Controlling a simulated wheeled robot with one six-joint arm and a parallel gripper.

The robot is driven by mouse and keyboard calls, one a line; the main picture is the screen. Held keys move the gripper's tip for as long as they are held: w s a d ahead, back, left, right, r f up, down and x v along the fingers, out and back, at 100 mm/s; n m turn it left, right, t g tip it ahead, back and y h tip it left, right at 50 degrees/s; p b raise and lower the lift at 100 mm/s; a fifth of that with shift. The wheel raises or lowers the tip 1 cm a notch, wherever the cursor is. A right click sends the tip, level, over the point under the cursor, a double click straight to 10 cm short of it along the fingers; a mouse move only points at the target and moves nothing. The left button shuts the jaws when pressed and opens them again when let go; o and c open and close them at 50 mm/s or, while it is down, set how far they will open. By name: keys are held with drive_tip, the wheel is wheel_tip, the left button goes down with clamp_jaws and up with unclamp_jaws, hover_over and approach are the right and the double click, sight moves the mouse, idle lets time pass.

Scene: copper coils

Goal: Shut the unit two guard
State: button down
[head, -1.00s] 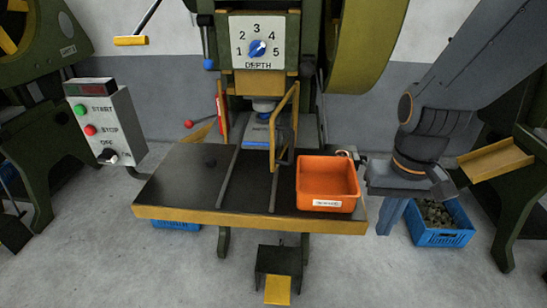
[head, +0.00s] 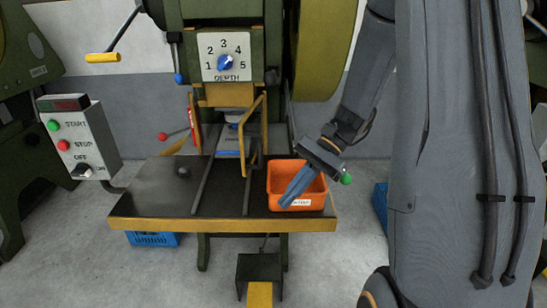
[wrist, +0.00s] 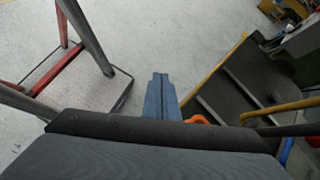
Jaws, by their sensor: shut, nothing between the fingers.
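The guard (head: 254,135) is a yellow frame on the middle press. It stands angled outward at the right side of the die opening, and the opening shows beside it. No unit number is legible on this press. A yellow bar (wrist: 280,109) at the right of the wrist view looks like part of the guard. My gripper (head: 293,195) is shut and empty, with its blue-grey fingers pointing down over the orange bin, right of the guard and apart from it. The shut fingers also show in the wrist view (wrist: 160,95).
The orange bin (head: 296,207) stands on the right of the black press table (head: 150,190), which has a yellow front edge. A depth dial (head: 225,63) sits above the die. A control box (head: 75,135) stands at left. The table's left half is mostly clear.

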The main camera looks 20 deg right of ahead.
drive_tip(key=w+d+r+m+t+y, duration=0.1)
drive_tip(key=w+d+m+t+y, duration=0.7)
drive_tip(key=w+d, duration=0.55)
drive_tip(key=w+a+m+p, duration=0.1)
drive_tip(key=w+a+p, duration=0.1)
drive_tip(key=a, duration=0.9)
drive_tip(key=shift+w+a+t+h+p, duration=0.3)
drive_tip(key=shift+w+a+p, duration=0.1)
drive_tip(key=shift+w, duration=0.1)
drive_tip(key=shift+r, duration=0.1)
